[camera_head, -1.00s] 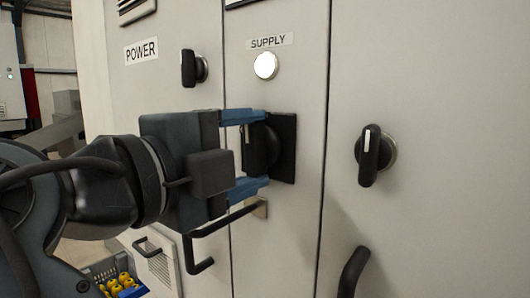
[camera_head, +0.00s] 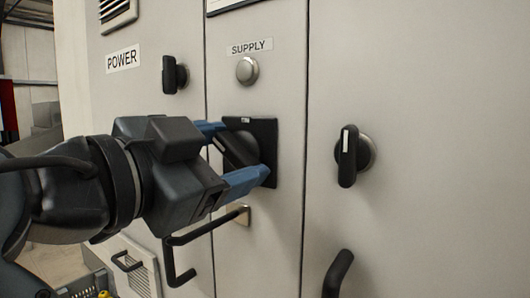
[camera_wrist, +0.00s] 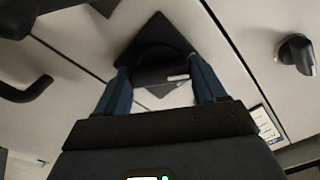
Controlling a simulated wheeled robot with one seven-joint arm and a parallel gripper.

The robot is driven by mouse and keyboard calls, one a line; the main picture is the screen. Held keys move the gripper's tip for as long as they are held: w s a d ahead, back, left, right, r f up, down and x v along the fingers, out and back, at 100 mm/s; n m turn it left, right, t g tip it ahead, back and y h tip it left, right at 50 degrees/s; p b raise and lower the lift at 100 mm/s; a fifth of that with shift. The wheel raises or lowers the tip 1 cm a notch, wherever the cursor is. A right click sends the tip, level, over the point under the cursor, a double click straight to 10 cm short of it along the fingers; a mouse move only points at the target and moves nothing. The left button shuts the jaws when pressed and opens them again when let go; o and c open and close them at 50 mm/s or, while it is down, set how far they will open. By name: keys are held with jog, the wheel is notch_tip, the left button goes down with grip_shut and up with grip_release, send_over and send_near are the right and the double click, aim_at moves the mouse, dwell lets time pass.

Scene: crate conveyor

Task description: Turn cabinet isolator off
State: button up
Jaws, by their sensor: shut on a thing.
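The cabinet isolator is a black rotary handle (camera_head: 238,150) with a white mark, on a square black plate (camera_head: 266,134) under the SUPPLY label (camera_head: 250,46). The handle is tilted from upright. My gripper (camera_head: 238,156) is shut on the handle, with one blue finger on each side of it. In the wrist view the handle (camera_wrist: 160,76) sits between the two blue fingers. The round supply lamp (camera_head: 247,70) above the plate looks grey and unlit. The fingers hide part of the handle and plate.
Another black knob (camera_head: 347,156) is on the right-hand door. Black door pulls (camera_head: 338,275) stick out below. The flat door face around the right knob is clear.

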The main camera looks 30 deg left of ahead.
jog(key=n+p, duration=0.1)
jog(key=n, duration=0.3)
jog(key=shift+f+n+p, duration=0.15)
jog(key=shift+n+p, duration=0.55)
jog(key=shift+n, duration=0.7)
jog(key=o, duration=1)
jog(key=shift+o, duration=0.2)
jog(key=s+b, duration=0.1)
jog(key=s, duration=0.6)
jog(key=shift+s+a, duration=0.3)
jog(key=shift+s, duration=0.1)
